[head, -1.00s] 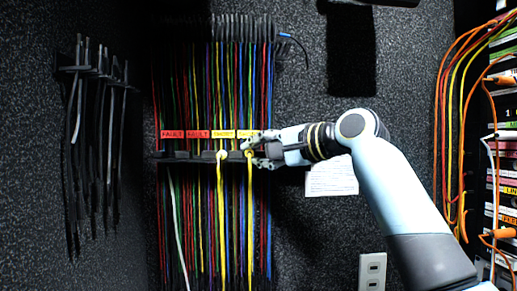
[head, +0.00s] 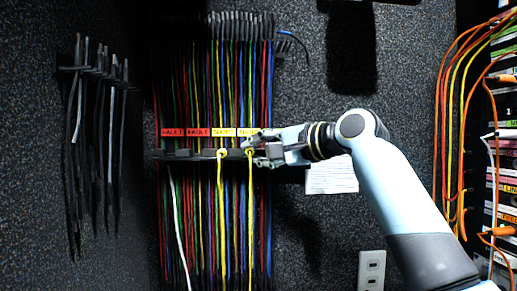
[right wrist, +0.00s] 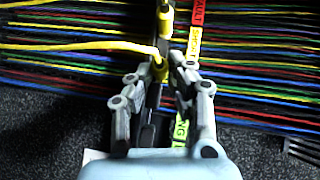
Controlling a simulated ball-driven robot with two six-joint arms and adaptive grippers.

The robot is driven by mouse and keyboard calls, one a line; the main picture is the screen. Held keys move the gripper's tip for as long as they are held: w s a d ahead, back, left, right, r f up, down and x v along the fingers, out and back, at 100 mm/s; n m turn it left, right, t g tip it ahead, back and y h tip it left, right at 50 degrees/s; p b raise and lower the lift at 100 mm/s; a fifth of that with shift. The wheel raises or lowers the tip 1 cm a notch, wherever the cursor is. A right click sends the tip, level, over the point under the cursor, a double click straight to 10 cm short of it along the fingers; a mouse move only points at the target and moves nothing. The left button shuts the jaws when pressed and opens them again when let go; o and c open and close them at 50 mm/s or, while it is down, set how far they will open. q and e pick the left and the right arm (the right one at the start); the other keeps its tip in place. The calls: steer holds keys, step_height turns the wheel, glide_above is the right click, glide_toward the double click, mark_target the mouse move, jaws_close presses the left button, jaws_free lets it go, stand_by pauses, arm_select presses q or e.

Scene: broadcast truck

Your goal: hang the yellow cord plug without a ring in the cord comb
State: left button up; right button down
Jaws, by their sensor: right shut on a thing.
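My right gripper (head: 254,150) is at the right end of a black jack rail (head: 183,155), shut on a yellow cord plug; the plug also shows between the fingertips in the right wrist view (right wrist: 162,76). Its yellow cord (head: 250,210) hangs down from the rail. A second yellow plug (head: 221,154) sits to its left on the rail, and farther up in the right wrist view (right wrist: 167,20). My left gripper is not in view.
Red labels (head: 185,132) and yellow labels (head: 223,132) run above the rail. Many coloured cords hang close behind it. Another rack (head: 82,70) with dark and grey leads is on the left wall. Orange cords (head: 440,110) hang by the equipment at right.

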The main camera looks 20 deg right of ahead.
steer(key=shift+f+p, duration=0.15)
steer(key=shift+p, duration=0.15)
stand_by(0.5)
steer(key=shift+c, duration=0.4)
jaws_free()
stand_by(0.3)
steer(key=shift+s, duration=0.1)
stand_by(0.5)
steer(key=s+a+p, duration=0.1)
steer(key=s, duration=0.6)
steer(key=shift+s+a, duration=0.3)
stand_by(0.7)
